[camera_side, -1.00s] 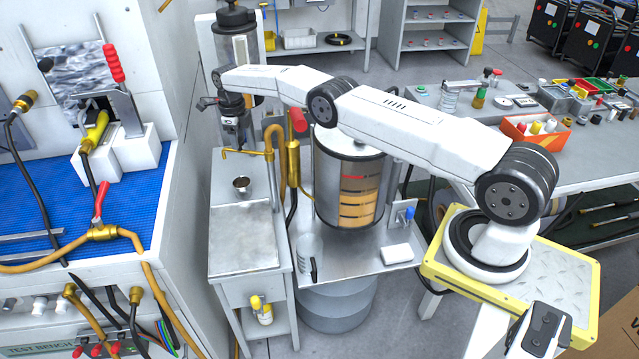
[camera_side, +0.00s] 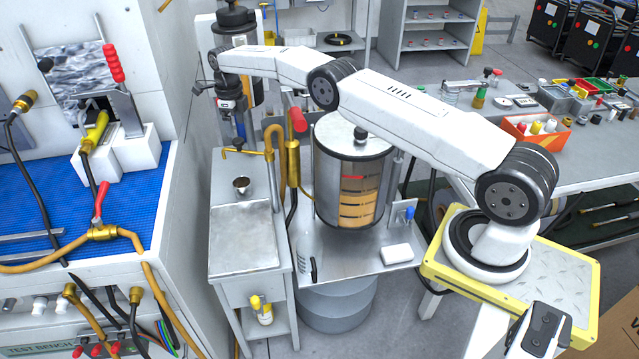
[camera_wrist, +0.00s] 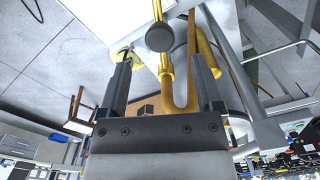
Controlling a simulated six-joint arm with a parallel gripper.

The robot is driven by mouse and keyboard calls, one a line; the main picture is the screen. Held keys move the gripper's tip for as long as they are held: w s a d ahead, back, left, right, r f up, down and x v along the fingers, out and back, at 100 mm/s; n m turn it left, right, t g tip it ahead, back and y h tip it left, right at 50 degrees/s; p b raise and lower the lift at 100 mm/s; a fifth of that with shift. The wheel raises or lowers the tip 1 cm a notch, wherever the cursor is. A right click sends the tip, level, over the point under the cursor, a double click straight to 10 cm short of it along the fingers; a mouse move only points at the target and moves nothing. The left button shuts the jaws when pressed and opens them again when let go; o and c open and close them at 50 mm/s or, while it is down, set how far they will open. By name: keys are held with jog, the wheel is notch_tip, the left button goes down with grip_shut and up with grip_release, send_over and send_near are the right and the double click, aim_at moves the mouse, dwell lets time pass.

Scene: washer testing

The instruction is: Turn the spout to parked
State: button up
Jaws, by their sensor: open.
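The brass spout (camera_side: 242,152) is on the small grey bench, in the side view. Its thin arm reaches left from the curved brass pipe (camera_side: 271,140), above a small metal cup (camera_side: 240,184). My gripper (camera_side: 239,136) points down just above and behind the spout arm, open and empty. In the wrist view the two dark fingers of my gripper (camera_wrist: 162,52) are spread wide. The curved brass pipe (camera_wrist: 180,105) shows between them, and a dark round knob (camera_wrist: 160,37) lies near the fingertips. I cannot tell whether a finger touches the spout.
A glass-and-metal tank (camera_side: 350,165) stands right of the pipe, with a red-handled valve (camera_side: 298,120) close by. A white-and-blue test bench (camera_side: 120,195) borders the left. The metal bench top (camera_side: 240,237) in front of the cup is clear.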

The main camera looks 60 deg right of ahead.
jog(key=shift+r, duration=1.5)
jog(key=c, duration=0.7)
jog(key=shift+a, duration=0.1)
jog(key=c, duration=0.3)
jog(key=shift+a+n, duration=0.1)
jog(key=shift+n, duration=0.4)
grip_shut()
jog(key=s+a+n+t+h, duration=0.1)
jog(key=a+n, duration=0.2)
jog(key=n, duration=0.7)
jog(key=s+a+r+n+t+h, duration=0.1)
jog(key=a+n, duration=0.3)
jog(key=n, duration=0.6)
jog(key=s+a+n+t+h, duration=0.2)
jog(key=s+a+n+h, duration=0.1)
jog(key=n, duration=0.7)
jog(key=shift+a+r+t, duration=0.25)
jog(key=shift+a+t, duration=0.15)
jog(key=shift+a, duration=0.35)
